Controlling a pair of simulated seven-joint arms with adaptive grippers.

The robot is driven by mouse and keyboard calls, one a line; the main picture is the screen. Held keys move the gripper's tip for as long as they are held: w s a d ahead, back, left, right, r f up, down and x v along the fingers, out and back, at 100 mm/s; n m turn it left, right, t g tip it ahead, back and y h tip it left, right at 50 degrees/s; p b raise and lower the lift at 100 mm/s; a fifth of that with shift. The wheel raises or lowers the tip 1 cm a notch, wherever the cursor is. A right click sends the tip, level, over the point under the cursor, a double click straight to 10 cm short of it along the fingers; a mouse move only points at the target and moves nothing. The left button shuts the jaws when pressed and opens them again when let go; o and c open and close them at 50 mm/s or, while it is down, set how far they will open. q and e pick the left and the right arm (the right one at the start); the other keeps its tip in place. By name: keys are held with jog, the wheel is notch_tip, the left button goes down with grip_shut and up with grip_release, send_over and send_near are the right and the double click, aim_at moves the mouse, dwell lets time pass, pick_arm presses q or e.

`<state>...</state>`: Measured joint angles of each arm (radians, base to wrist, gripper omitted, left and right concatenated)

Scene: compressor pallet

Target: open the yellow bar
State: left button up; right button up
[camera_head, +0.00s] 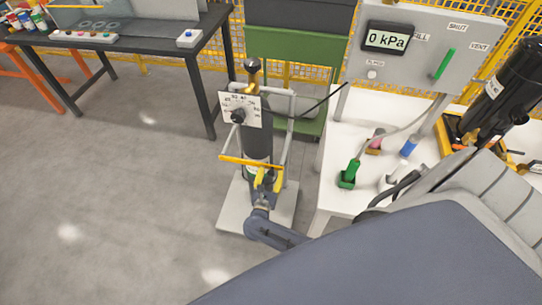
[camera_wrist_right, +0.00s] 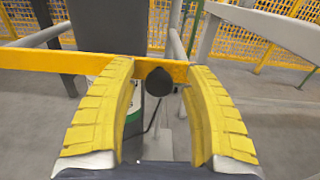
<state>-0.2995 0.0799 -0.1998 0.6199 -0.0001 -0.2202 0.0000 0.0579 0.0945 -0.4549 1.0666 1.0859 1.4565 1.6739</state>
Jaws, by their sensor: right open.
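The yellow bar (camera_head: 238,160) lies across the front of a small frame around a dark upright cylinder (camera_head: 257,140). In the right wrist view the bar (camera_wrist_right: 50,60) runs from the left edge to the right fingertip. A round black knob (camera_wrist_right: 159,81) sits on or just in front of it, between my fingers. My right gripper (camera_head: 268,179) has yellow ribbed fingers and is open at the right part of the bar. Its fingertips (camera_wrist_right: 160,70) overlap the bar in view; I cannot tell if they touch it. My left gripper is out of view.
A white table (camera_head: 330,195) with a green-handled part (camera_head: 349,173) is to the right. A dark workbench (camera_head: 130,42) is at back left. The floor at left is clear.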

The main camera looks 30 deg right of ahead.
jog(key=shift+w+d, duration=0.1)
jog(key=shift+w, duration=0.05)
grip_shut()
dwell(0.4)
dwell(0.5)
